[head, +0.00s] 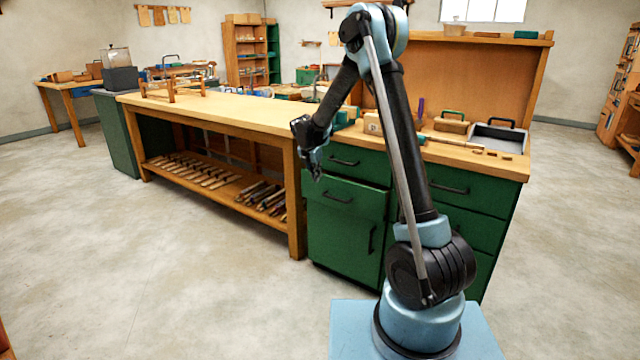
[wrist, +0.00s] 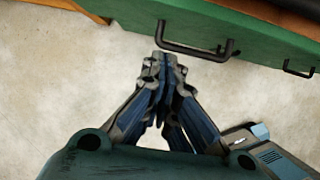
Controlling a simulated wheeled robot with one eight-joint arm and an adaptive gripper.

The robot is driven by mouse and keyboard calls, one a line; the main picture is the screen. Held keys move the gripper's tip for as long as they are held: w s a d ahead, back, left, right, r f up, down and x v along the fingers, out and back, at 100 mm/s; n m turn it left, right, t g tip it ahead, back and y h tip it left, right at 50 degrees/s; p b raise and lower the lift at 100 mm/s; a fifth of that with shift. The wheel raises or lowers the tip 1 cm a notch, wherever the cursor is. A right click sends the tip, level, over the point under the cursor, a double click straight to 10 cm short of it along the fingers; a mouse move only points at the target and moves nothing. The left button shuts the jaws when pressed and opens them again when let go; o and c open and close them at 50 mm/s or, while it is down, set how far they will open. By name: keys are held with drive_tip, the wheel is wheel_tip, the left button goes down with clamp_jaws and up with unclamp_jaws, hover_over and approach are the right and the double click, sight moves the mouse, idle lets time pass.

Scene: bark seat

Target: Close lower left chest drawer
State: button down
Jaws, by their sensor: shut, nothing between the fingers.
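The green chest (head: 342,226) stands under the bench top and has black bar handles. Its lower left drawer (head: 365,200) sticks out a little past the front, below an upper left drawer (head: 372,165) that looks flush. My gripper (head: 317,176) points down at the front left of the lower drawer, close to it. In the wrist view my gripper (wrist: 166,58) is shut and empty. Its tips are beside the left end of a black handle (wrist: 198,52) on a green front (wrist: 255,38). I cannot tell whether they touch it.
A wooden workbench (head: 225,113) with tools on its lower shelf (head: 215,178) stands left of the chest. A door handle (head: 371,240) is below the drawer. Right-hand drawers (head: 470,225) look closed. The floor (head: 180,270) in front is clear.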

drive_tip(key=v, duration=0.5)
drive_tip(key=s+d+f+t+h, duration=0.2)
drive_tip(key=s+d+f+t, duration=0.15)
drive_tip(key=s+d, duration=0.55)
approach(350, 192)
wheel_tip(350, 192, down, 3)
drive_tip(key=shift+w+d+f+t, duration=0.1)
drive_tip(key=shift+w+d+t, duration=0.05)
drive_tip(key=shift+w+d, duration=0.35)
drive_tip(key=shift+w+d+t, duration=0.1)
drive_tip(key=shift+w+d, duration=0.25)
drive_tip(key=shift+w, duration=0.3)
drive_tip(key=shift+a, duration=0.1)
